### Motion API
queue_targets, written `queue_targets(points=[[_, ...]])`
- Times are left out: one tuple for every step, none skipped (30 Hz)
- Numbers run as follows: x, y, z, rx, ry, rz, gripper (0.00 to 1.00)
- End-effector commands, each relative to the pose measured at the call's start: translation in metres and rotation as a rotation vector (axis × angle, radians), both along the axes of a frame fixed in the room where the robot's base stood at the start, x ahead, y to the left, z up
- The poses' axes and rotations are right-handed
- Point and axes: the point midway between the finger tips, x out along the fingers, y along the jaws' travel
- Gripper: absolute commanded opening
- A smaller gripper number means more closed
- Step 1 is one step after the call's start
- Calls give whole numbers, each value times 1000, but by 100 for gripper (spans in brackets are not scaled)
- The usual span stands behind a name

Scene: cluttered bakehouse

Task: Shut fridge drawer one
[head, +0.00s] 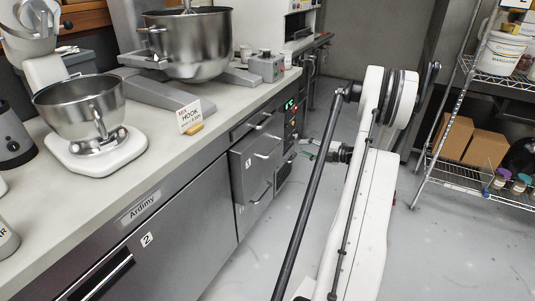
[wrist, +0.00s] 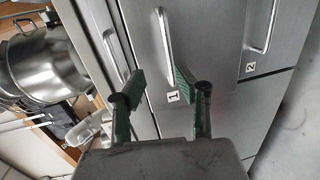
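Fridge drawer one is a grey steel front with a vertical bar handle (wrist: 165,38) and a small "1" label (wrist: 173,97) in the wrist view. In the head view, drawer one (head: 250,172) is in the counter's far bank; its front seems to stand out a little from the faces around it, but how far is unclear. My gripper (wrist: 159,76) has two green fingers spread apart with nothing between them. It faces the drawer front near the handle and label; contact cannot be told. In the head view my gripper (head: 305,149) shows small beside the drawer bank, partly hidden by my arm.
A mixer bowl (head: 189,42) stands on the counter. A wire rack (head: 450,172) with boxes is at right. Floor between is clear.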

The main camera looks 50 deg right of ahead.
Motion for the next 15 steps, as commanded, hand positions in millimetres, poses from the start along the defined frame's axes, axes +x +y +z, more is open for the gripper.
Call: queue_targets(points=[[-2, 4, -6, -11, 15, 22, 32], [-3, 6, -8, -17, 22, 32, 32], [-3, 8, -11, -22, 28, 42, 32], [-2, 9, -12, -23, 30, 48, 32], [-1, 10, -13, -25, 32, 50, 32], [2, 10, -13, -25, 32, 51, 32], [5, 11, -14, -25, 32, 51, 32], [9, 11, -15, -25, 31, 50, 32], [14, 12, -16, -24, 31, 50, 32], [19, 13, -17, -24, 31, 51, 32], [24, 14, -18, -24, 31, 52, 32], [31, 15, -19, -24, 31, 51, 32], [37, 15, -21, -24, 30, 50, 32], [42, 16, -22, -23, 30, 51, 32], [50, 17, -23, -23, 30, 51, 32]])
